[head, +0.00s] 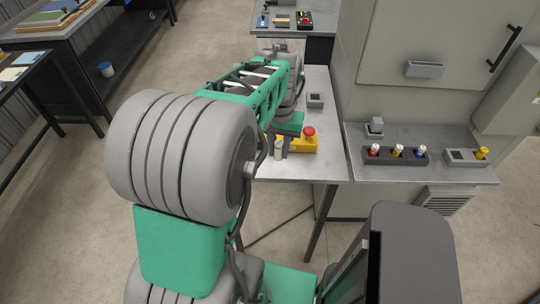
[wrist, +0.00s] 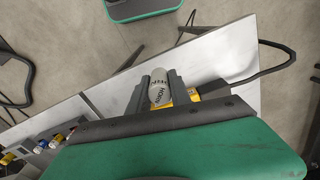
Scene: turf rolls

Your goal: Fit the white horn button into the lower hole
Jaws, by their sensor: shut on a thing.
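My gripper (wrist: 160,84) is shut on the white horn button (wrist: 157,93), whose lettering reads HORN in the wrist view. The button sits between the two dark fingers. In the head view my gripper (head: 280,149) is low over the grey table, at the left end of a yellow box (head: 297,145) with a red mushroom button (head: 309,132) on top. Part of the yellow box also shows behind the fingers in the wrist view (wrist: 195,95). The lower hole is hidden, and I cannot tell whether the button touches the box.
A grey block (head: 315,101) stands farther back on the table (head: 325,165). A tall cabinet (head: 400,50) stands behind.

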